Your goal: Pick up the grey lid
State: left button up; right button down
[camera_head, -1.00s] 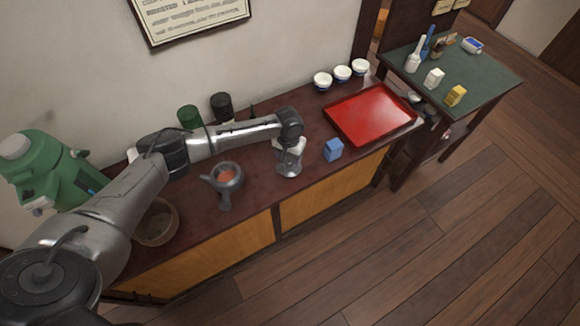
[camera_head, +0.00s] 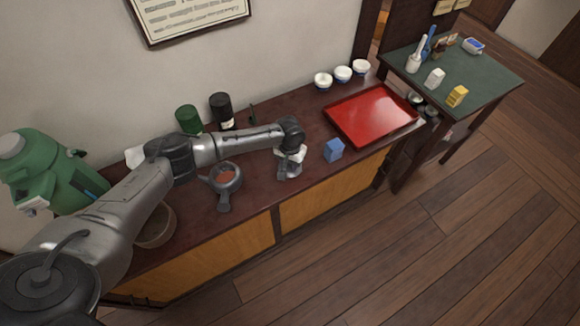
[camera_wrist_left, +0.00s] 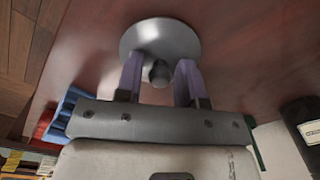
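The grey lid (camera_wrist_left: 160,38) is a round metal disc with a small dark knob, lying on the dark red-brown counter top. In the head view the lid (camera_head: 290,174) is partly covered by my gripper. My left gripper (camera_wrist_left: 160,80) points down over it, with its two fingers apart on either side of the knob. A gap shows between the knob and each finger. In the head view the left gripper (camera_head: 290,163) sits right at the lid. My right gripper is not in view.
A red tray (camera_head: 371,112) and white cups (camera_head: 342,74) are farther right. Dark bottles (camera_head: 221,110) stand against the wall.

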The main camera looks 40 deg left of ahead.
pick_arm(q)
jog(key=shift+f, duration=0.1)
grip_shut()
